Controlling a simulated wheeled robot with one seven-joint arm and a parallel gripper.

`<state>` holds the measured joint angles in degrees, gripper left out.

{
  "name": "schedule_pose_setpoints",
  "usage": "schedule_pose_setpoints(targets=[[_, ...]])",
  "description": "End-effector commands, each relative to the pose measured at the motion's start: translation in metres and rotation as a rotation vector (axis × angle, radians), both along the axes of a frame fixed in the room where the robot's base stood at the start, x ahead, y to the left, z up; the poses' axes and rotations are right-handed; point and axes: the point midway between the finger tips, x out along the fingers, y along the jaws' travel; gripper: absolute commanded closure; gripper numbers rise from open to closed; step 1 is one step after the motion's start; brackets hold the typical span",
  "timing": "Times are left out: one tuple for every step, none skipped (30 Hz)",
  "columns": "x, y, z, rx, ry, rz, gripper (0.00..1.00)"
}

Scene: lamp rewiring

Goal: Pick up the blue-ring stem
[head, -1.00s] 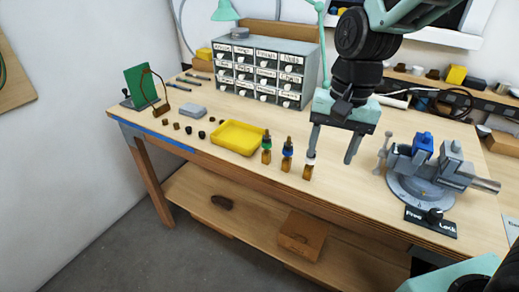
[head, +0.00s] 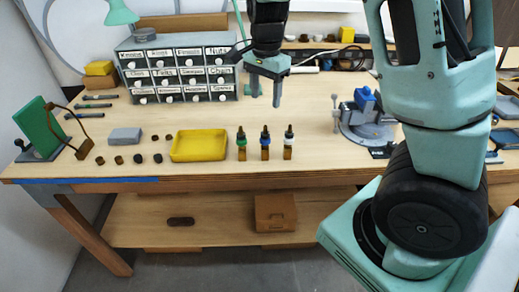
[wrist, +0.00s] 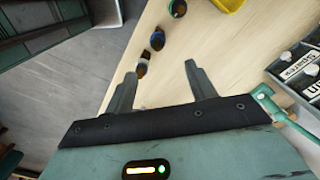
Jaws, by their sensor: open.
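The blue-ring stem (head: 265,141) stands upright on the workbench near its front edge, between the green-ring stem (head: 241,143) on its left and the white-ring stem (head: 289,142) on its right. My gripper (head: 265,93) is open and empty, above and behind the stems in the head view. In the wrist view the blue-ring stem (wrist: 157,39) lies beyond the fingertips of my gripper (wrist: 160,70), with nothing between the fingers. The stem nearest the left finger there (wrist: 142,66) is partly hidden by it.
A yellow tray (head: 199,146) sits left of the stems. A labelled drawer cabinet (head: 179,72) stands behind. A vise (head: 364,118) is to the right. Small dark parts and a green board (head: 40,127) are at the left. The bench between stems and vise is clear.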

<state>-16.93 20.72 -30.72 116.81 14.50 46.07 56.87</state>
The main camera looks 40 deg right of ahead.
Motion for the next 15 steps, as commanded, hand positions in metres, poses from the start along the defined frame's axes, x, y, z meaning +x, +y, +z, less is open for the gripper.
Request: schedule_pose_setpoints(targets=[[-0.001, 0.0, -0.01, 0.0, 0.007, -0.003, 0.44], [-0.001, 0.0, -0.017, 0.0, 0.007, -0.003, 0.44], [-0.002, -0.001, -0.025, -0.001, 0.008, -0.002, 0.44], [-0.002, 0.0, -0.031, -0.001, 0.008, -0.003, 0.44], [-0.002, 0.0, -0.038, 0.0, 0.007, -0.001, 0.44], [-0.001, 0.0, -0.046, 0.0, 0.006, -0.002, 0.44], [-0.002, -0.001, -0.053, -0.001, 0.008, -0.002, 0.44], [-0.002, 0.0, -0.059, 0.0, 0.007, -0.002, 0.44], [-0.002, 0.0, -0.067, 0.0, 0.007, -0.001, 0.44], [-0.002, 0.0, -0.072, 0.0, 0.007, -0.001, 0.44], [-0.002, 0.0, -0.078, 0.0, 0.005, -0.001, 0.44], [-0.002, 0.0, -0.084, 0.0, 0.006, 0.0, 0.44], [-0.001, 0.0, -0.088, 0.0, 0.004, 0.0, 0.44], [-0.001, 0.0, -0.092, 0.0, 0.003, 0.0, 0.44], [-0.001, 0.0, -0.096, 0.0, 0.003, 0.001, 0.44]])
